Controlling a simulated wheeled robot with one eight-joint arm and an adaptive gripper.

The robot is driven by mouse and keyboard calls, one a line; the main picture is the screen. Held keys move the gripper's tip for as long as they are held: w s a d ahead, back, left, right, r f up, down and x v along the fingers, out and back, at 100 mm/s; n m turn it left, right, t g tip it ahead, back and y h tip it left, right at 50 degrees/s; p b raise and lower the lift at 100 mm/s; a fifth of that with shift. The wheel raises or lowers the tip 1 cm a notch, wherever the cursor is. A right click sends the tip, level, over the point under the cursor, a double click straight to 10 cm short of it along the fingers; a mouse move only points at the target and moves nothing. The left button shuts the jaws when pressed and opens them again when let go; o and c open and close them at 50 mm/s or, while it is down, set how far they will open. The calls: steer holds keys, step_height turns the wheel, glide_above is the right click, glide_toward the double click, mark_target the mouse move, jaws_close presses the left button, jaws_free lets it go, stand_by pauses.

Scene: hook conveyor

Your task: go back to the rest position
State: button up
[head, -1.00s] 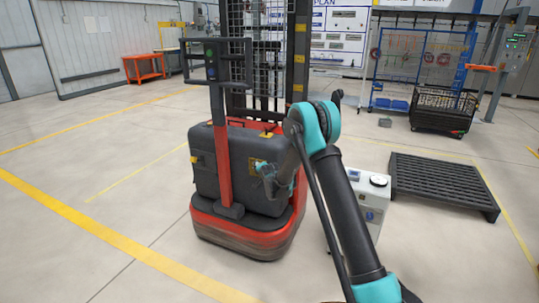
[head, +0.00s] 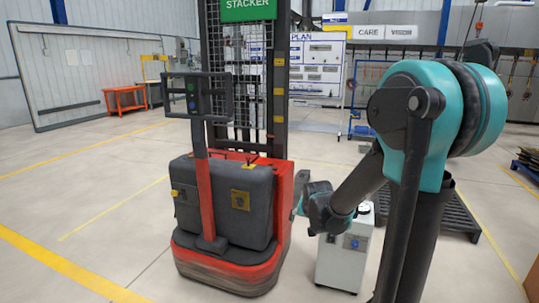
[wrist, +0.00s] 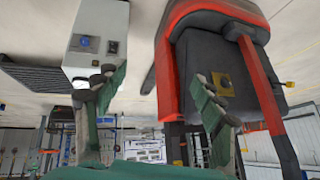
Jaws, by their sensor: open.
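My gripper (wrist: 155,92) shows in the wrist view with its two green fingers spread well apart and nothing between them. In the head view my arm is folded, with a large teal joint close to the camera on the right. Its dark far end hangs between the stacker and the white cabinet; the fingers cannot be made out there. The red and black stacker (head: 230,210) stands at the centre left, under a green STACKER sign (head: 248,9). It also shows upside down in the wrist view (wrist: 205,55).
A white cabinet (head: 342,262) stands right of the stacker, partly behind my arm. A dark pallet (head: 462,218) lies behind my arm. A red table (head: 125,99) and a planning board (head: 316,65) stand at the back. The floor at the left is clear, with yellow lines.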

steer(key=s+d+f+n+g, duration=0.1)
steer(key=s+d+f, duration=0.1)
steer(key=s, duration=1)
steer(key=s+d+f+n+g, duration=0.2)
steer(key=s+d+f, duration=0.1)
steer(key=s, duration=0.9)
steer(key=shift+s+d, duration=0.15)
steer(key=shift+d, duration=0.35)
steer(key=shift+c, duration=0.3)
